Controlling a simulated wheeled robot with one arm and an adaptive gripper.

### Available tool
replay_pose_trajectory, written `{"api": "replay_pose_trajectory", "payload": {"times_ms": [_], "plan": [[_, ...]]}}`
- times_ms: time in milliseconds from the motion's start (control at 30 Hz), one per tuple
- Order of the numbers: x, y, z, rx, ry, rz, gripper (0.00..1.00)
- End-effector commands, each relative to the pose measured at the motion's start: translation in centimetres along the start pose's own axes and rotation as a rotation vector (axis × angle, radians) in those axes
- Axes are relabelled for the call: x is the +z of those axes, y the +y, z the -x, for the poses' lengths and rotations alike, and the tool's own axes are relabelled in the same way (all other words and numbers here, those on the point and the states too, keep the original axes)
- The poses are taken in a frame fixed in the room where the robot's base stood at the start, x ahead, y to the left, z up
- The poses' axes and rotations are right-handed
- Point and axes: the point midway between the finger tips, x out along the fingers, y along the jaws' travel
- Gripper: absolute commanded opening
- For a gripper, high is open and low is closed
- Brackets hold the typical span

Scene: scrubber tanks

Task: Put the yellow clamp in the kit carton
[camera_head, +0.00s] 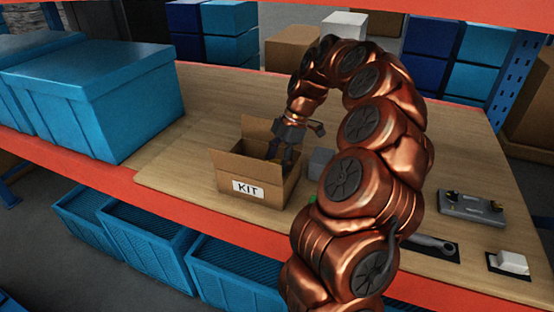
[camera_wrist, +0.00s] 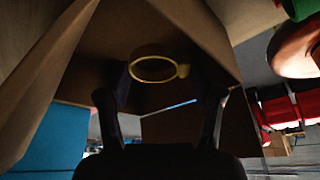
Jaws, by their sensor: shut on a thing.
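The kit carton (camera_head: 250,190) is an open brown box with a white KIT label on its front, standing on the wooden shelf top with flaps up. My gripper (camera_head: 283,153) points down into the carton's opening, at its right side. In the wrist view my gripper (camera_wrist: 158,78) is shut on the yellow clamp (camera_wrist: 183,71), a thin ring with a small lug, held between the fingertips. Brown carton walls (camera_wrist: 215,40) surround it. In the head view the clamp is hidden by the carton and gripper. I cannot tell whether the clamp touches the carton floor.
A grey block (camera_head: 320,163) stands just right of the carton, partly behind my arm. A large blue lidded bin (camera_head: 95,100) stands at left. A grey tray (camera_head: 470,204) with small yellow-black items, a grey tool (camera_head: 432,243) and a white block (camera_head: 513,262) lie at right.

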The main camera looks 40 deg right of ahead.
Motion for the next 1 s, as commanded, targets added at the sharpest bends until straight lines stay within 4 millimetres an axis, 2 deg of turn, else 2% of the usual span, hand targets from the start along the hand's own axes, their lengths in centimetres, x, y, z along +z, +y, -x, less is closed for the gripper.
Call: {"api": "replay_pose_trajectory", "payload": {"times_ms": [700,733,833,1000], "plan": [[0.5,0.0,-1.1,0.001,0.0,0.0,0.39],[0.5,0.0,-1.1,0.001,0.0,0.0,0.68],[0.5,0.0,-1.1,0.0,0.0,0.0,0.76],[0.5,0.0,-1.1,0.0,0.0,0.0,0.76]]}}
